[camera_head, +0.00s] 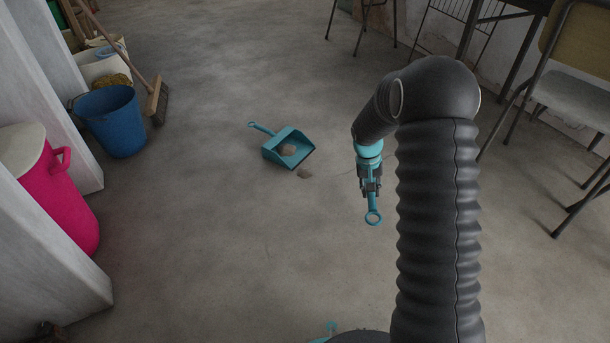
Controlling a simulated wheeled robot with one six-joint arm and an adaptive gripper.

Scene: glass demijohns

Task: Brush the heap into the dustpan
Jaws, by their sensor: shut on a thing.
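A teal dustpan (272,153) lies on the concrete floor, its handle pointing to the upper left and its open edge to the lower right. A small grey-brown patch of debris (288,149) shows inside the pan. Another small heap (304,173) lies on the floor just outside the open edge. My gripper (370,190) is to the right of the pan and heap, pointing down. It is shut on a teal handle with a ring end (374,217), apparently the brush. No bristles can be made out; the rest of it is hidden by the gripper.
A blue bucket (110,122), a broom (157,100) and a pink bin (58,195) stand along the left wall. Metal-legged chairs (575,100) are at the right. The floor around the dustpan is clear.

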